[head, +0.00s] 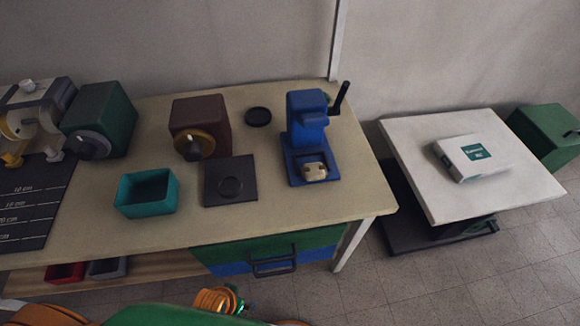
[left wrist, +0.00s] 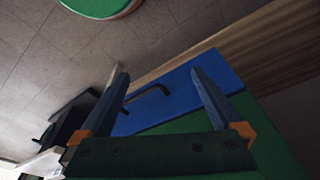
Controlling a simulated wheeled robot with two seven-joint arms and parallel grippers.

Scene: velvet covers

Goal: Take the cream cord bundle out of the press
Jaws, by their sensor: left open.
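The blue press (head: 306,128) stands on the right part of the workbench in the head view, with its black lever raised to the upper right. The small cream cord bundle (head: 315,171) sits on the press's base plate, at the front under the press head. My right gripper is not in view.
A black square plate (head: 230,181), a teal open box (head: 146,193), a brown machine (head: 200,127) and a small black dish (head: 258,117) are on the bench. Bare bench (head: 300,212) lies in front of the press. A white table (head: 420,150) holds a flat box (head: 472,157).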

